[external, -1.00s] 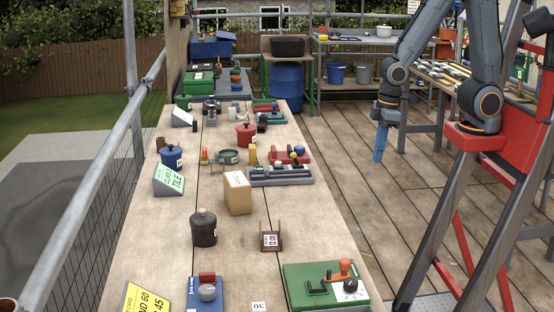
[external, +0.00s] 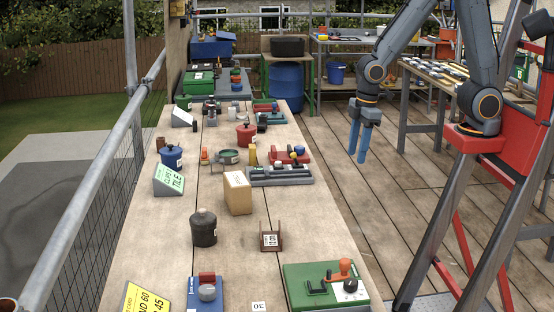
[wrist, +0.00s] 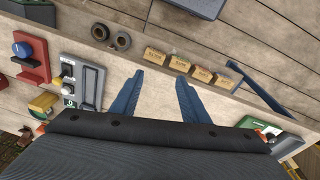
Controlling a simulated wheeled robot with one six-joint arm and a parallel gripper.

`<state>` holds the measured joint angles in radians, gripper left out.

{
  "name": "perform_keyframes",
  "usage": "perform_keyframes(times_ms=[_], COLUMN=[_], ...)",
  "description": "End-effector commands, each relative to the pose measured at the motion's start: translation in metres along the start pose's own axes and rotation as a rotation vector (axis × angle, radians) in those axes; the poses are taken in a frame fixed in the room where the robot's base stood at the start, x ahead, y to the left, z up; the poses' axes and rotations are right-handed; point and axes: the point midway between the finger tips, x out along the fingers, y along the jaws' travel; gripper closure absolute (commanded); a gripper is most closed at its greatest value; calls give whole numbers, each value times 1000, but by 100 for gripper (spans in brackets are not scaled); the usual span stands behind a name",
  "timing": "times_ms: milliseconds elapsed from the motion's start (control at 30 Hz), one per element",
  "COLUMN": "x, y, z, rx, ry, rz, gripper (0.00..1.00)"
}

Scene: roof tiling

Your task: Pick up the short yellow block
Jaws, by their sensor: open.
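A small upright yellow piece (external: 252,155) stands on the long bench, left of a red tray, in the external view. A yellow piece (wrist: 43,102) also shows at the left of the wrist view, below the red tray; I cannot tell whether it is the same one or the short block. My gripper (external: 358,152) hangs right of the bench, over the deck, well apart from the yellow piece. In the wrist view its two blue fingers (wrist: 159,75) are spread with nothing between them.
The red tray (wrist: 31,60) and grey tray (wrist: 90,80) lie left of my fingers in the wrist view. Several small tan boxes (wrist: 178,64) lie beyond the fingertips. A larger tan box (external: 237,192) and a dark jar (external: 203,228) stand on the bench.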

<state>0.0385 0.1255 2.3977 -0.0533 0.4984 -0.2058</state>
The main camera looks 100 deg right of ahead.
Motion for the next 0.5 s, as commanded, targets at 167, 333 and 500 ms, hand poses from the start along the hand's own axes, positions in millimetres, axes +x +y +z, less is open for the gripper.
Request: perform_keyframes(times_ms=[167,333,500], x=[23,45,70], y=[77,160,249], z=[-87,-151,-195], rx=[-349,-687,-1002], ry=[-42,-114,-220], rz=[58,111,145], gripper=[59,59,59])
